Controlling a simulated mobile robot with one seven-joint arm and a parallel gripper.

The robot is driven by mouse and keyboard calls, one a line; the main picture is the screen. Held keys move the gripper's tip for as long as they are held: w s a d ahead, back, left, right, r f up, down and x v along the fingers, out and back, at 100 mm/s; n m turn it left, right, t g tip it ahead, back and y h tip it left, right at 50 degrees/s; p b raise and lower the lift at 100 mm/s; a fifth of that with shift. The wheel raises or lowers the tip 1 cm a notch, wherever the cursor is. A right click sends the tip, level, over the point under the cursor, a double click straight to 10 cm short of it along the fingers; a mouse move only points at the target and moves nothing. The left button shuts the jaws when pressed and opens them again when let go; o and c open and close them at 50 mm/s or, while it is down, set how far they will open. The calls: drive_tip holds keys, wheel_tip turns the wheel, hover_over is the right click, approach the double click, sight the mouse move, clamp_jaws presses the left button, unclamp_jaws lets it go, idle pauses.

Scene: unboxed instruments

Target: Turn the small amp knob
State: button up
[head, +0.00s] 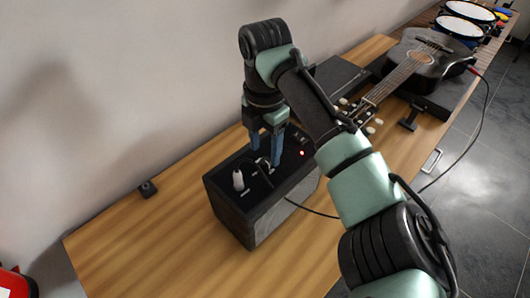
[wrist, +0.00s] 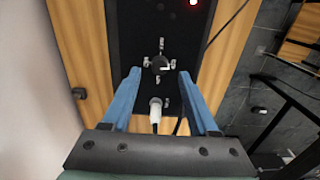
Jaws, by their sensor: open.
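The amp (head: 280,208) is a black box on the wooden table, with a dark top panel that also shows in the wrist view (wrist: 135,25). The small amp knob (wrist: 160,65) is dark and round with a white pointer and pale marks around it. My gripper (head: 264,158) is open above the panel, pointing down. In the wrist view its blue fingers (wrist: 158,77) are apart, with the knob between and just beyond their tips. I cannot tell whether they touch it. In the head view the fingers hide most of the knob.
A white plug (wrist: 155,108) stands on the panel close to the knob, between the fingers in the wrist view. A red light (head: 302,153) glows on the amp. A black cable (head: 315,212) runs from the amp toward a guitar (head: 425,62). The table's near left end (head: 120,250) is clear.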

sight(265, 161)
drive_tip(key=shift+f, duration=1.6)
drive_tip(key=shift+c, duration=0.2)
clamp_jaws()
